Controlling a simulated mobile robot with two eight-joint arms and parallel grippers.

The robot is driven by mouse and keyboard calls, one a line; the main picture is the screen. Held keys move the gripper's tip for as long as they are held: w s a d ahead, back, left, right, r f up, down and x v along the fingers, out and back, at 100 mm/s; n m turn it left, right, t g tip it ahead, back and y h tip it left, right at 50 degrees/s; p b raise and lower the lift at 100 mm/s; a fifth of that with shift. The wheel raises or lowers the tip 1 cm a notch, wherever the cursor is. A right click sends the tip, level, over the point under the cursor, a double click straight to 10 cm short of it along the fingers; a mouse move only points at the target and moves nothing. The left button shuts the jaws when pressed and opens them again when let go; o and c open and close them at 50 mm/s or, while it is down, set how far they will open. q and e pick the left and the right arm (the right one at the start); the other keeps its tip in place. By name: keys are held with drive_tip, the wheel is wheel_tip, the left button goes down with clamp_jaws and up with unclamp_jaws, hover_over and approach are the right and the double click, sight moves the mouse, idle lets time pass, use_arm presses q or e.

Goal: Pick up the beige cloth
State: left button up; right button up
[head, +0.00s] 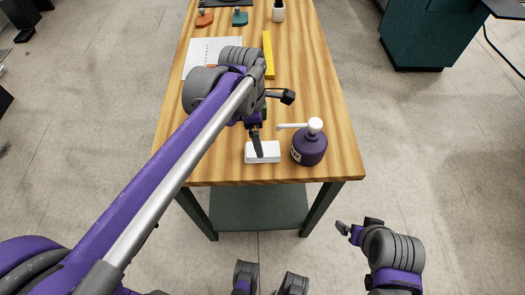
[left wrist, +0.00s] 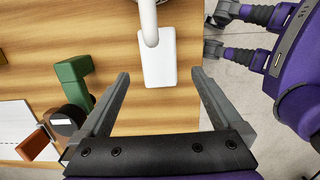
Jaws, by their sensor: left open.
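No clearly beige cloth shows. The nearest match is a small white rectangular piece (head: 262,153) lying flat at the table's near edge; whether it is cloth is unclear. In the left wrist view the white piece (left wrist: 159,65) lies ahead of my left gripper (left wrist: 161,74), between the lines of its two spread fingers. My left gripper (head: 257,141) is open, and in the head view a dark finger overlaps the white piece. Contact cannot be told. My right gripper (head: 345,229) is right of the table, away from the piece; its jaw opening is unclear.
A dark purple pump bottle (head: 309,147) stands just right of the white piece, its white spout (left wrist: 150,30) reaching over it. A green object (left wrist: 74,77) and a brown block (left wrist: 34,144) lie beyond. A yellow bar (head: 268,55) and paper (head: 199,55) lie farther back.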

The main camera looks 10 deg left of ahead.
use_arm(q)
drive_tip(key=f, duration=0.6)
drive_tip(key=shift+w+d+f+b, duration=0.2)
drive_tip(key=shift+d+f+b, duration=0.1)
drive_tip(key=shift+d+f, duration=0.1)
drive_tip(key=c, duration=1.2)
